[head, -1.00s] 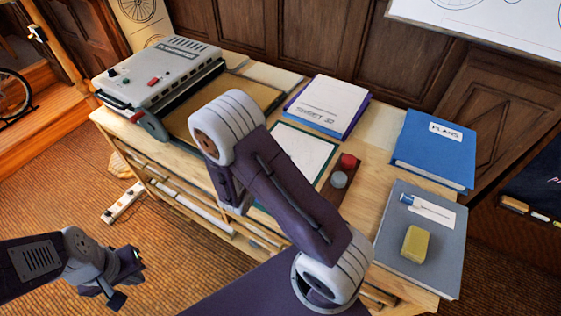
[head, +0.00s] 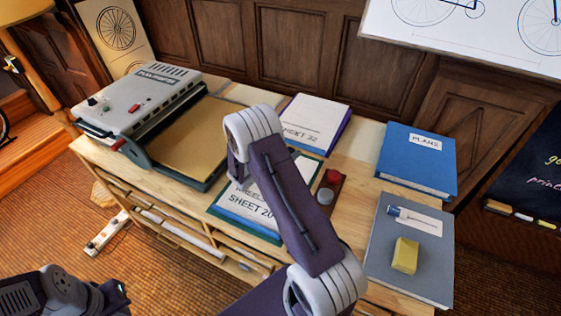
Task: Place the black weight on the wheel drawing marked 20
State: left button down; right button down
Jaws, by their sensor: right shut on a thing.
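The wheel drawing marked SHEET 20 (head: 232,203) lies on the bench with a green border, in the head view. My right arm crosses it and hides part of it. My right gripper (head: 237,178) points down over its upper left part and is shut; the held thing is hidden behind the gripper and arm. No black weight shows elsewhere. Another drawing, marked SHEET 32 (head: 318,116), lies farther back. My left gripper (head: 121,296) is at the lower left, away from the bench and partly cut off; its jaws are unclear.
A brown holder (head: 341,184) with a red weight (head: 333,177) and a grey weight (head: 324,197) is right of the arm. A blue PLANS binder (head: 415,165), grey folder (head: 428,256), yellow block (head: 405,255) and grey machine (head: 140,100) are also on the bench.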

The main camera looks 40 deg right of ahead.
jog(key=w+f, duration=0.1)
jog(key=w, duration=0.2)
jog(key=shift+w+f, duration=0.1)
jog(key=shift+f, duration=0.3)
notch_tip(320, 180, down, 4)
jog(key=shift+f, duration=0.1)
jog(key=shift+b, duration=0.3)
jog(key=c, duration=0.7)
grip_release()
jog(key=shift+f, duration=0.1)
